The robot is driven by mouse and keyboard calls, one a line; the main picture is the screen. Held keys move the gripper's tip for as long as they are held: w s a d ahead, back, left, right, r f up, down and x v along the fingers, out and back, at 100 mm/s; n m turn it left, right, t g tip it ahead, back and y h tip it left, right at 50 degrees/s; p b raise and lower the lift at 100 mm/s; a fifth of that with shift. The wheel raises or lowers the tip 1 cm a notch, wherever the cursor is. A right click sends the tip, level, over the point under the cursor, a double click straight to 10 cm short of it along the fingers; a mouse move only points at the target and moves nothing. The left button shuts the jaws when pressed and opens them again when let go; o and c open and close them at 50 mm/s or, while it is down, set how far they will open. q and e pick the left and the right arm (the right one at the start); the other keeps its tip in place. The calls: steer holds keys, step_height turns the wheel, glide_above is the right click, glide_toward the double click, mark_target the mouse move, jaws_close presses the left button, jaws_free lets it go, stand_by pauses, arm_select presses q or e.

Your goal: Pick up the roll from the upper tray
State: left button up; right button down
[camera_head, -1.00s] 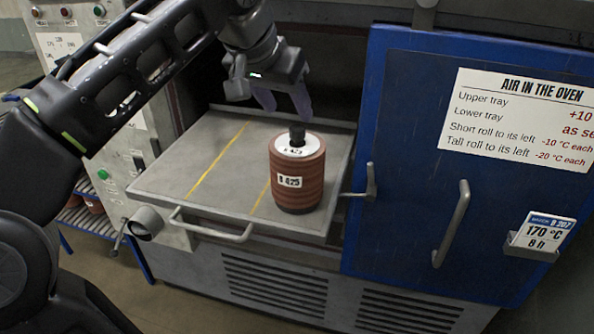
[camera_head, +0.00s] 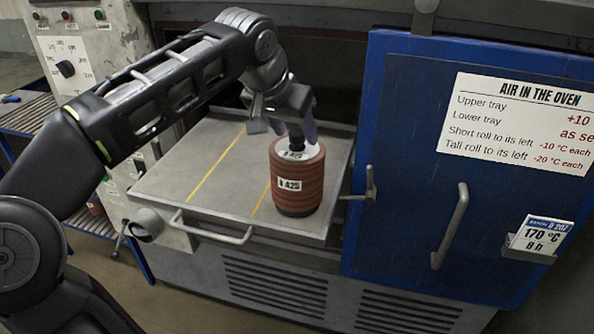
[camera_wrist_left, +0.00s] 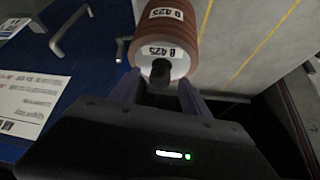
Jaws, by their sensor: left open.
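The roll (camera_head: 297,184) is a reddish-brown ribbed stack with a white top, a dark centre post and a label that appears to read B 425. It stands upright at the right side of the pulled-out grey tray (camera_head: 165,190). My left gripper (camera_head: 294,132) is open, with its two purple fingers around the upper end of the dark post. In the left wrist view the roll (camera_wrist_left: 168,30) lies ahead, with its post (camera_wrist_left: 161,72) between the open fingers; whether they touch it I cannot tell. My right gripper does not show.
The blue oven door (camera_head: 410,120) stands open at the right, with a handle (camera_head: 452,225) and a latch lever (camera_head: 369,185) near the tray's edge. A handle bar (camera_head: 210,232) juts from the tray's front. The tray's left and middle are bare, with yellow lines.

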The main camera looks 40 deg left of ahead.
arm_select(q)
steer(key=shift+w+f, duration=0.25)
steer(key=shift+f, duration=0.1)
stand_by(0.3)
jaws_close()
stand_by(0.5)
stand_by(0.7)
steer(key=shift+r, duration=0.15)
